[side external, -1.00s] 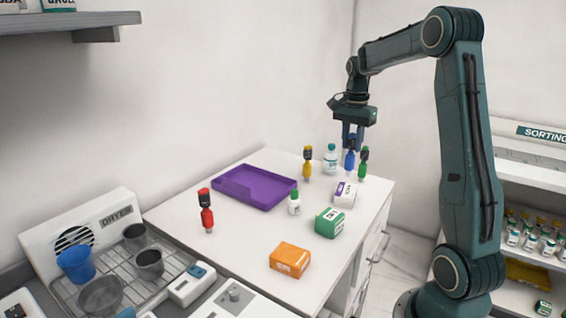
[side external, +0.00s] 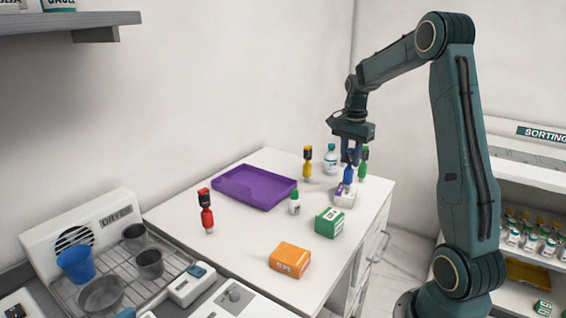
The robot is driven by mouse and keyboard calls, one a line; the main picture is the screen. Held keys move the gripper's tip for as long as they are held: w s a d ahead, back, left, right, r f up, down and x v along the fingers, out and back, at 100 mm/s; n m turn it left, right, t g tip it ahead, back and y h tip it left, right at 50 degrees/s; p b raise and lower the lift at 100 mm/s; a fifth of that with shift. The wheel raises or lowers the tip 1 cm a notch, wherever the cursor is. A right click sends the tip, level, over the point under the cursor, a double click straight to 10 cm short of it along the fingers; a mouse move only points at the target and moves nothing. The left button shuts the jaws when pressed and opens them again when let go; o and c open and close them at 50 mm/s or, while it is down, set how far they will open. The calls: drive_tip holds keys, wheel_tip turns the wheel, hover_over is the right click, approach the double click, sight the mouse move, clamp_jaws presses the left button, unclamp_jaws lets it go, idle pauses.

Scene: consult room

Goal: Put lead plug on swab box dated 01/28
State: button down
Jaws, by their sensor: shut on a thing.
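My gripper (side external: 351,156) is shut on a blue lead plug (side external: 348,173) and points down at the right part of the counter. The plug is upright, with its lower end at the top of a white and purple box (side external: 344,196). I cannot tell whether it touches the box. A green box (side external: 330,222) and an orange box (side external: 290,258) sit nearer the front. The dates on the boxes are too small to read. Other plugs stand upright: red (side external: 207,212), yellow (side external: 307,164) and green (side external: 363,162), the green one close behind my gripper.
A white bottle with a teal cap (side external: 330,160) stands just left of my gripper. A small green-capped bottle (side external: 295,203) stands mid-counter beside a purple tray (side external: 254,188). A drying rack with cups (side external: 76,264) is at the lower left.

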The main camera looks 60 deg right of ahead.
drive_tip(key=shift+f, duration=0.15)
drive_tip(key=c, duration=1.1)
unclamp_jaws()
wheel_tip(320, 180, up, 12)
drive_tip(key=shift+r, duration=0.2)
